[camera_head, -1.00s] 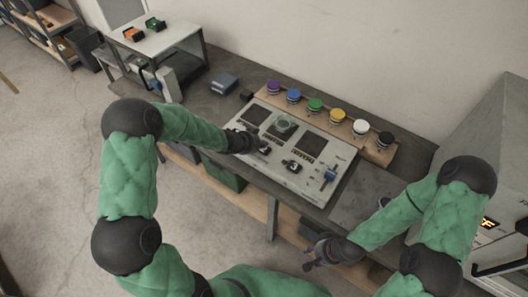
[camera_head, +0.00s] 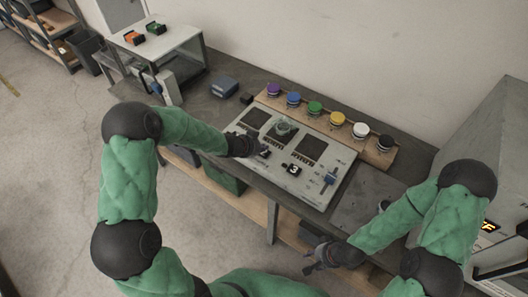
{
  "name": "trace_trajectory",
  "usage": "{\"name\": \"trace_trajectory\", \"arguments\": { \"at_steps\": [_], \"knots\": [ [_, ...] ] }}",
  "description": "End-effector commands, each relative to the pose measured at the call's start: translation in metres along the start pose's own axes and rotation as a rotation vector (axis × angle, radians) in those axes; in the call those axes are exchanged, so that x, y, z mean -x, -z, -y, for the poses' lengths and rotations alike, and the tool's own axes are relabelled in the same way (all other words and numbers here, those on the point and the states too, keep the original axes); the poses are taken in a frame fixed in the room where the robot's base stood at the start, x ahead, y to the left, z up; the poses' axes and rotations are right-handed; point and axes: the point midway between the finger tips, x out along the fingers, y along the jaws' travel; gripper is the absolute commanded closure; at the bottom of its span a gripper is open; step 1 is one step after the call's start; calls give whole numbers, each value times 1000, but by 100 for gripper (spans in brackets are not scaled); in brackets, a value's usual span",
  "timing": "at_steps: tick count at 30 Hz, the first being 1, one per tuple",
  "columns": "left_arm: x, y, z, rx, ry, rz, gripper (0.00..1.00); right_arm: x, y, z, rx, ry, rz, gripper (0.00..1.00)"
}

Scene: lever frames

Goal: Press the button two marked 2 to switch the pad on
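A light grey control panel (camera_head: 322,186) lies on the dark bench. A small dark button (camera_head: 265,153) sits near its front edge; I cannot read its mark. To its right a dark button shows a white 3 (camera_head: 293,169). My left gripper (camera_head: 248,146) is low over the panel's left front, just left of the unreadable button. It hides that corner, and I cannot tell whether it touches anything or how its fingers stand. My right gripper (camera_head: 314,265) is in front of the bench, away from the panel, with its fingers apart and nothing between them.
A wooden strip behind the panel holds several coloured knobs, such as a green one (camera_head: 314,109). A blue-grey box (camera_head: 224,86) lies at the bench's back left. A grey cabinet (camera_head: 490,150) stands at right.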

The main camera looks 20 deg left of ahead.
Motion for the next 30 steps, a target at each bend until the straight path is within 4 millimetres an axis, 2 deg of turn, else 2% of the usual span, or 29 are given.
{"name": "trace_trajectory", "arguments": {
  "at_steps": [30],
  "knots": [
    [-6, -6, -2, 0, 0, 0, 100, -6, 0, -2, 0, 0, 0, 60]
  ]
}}
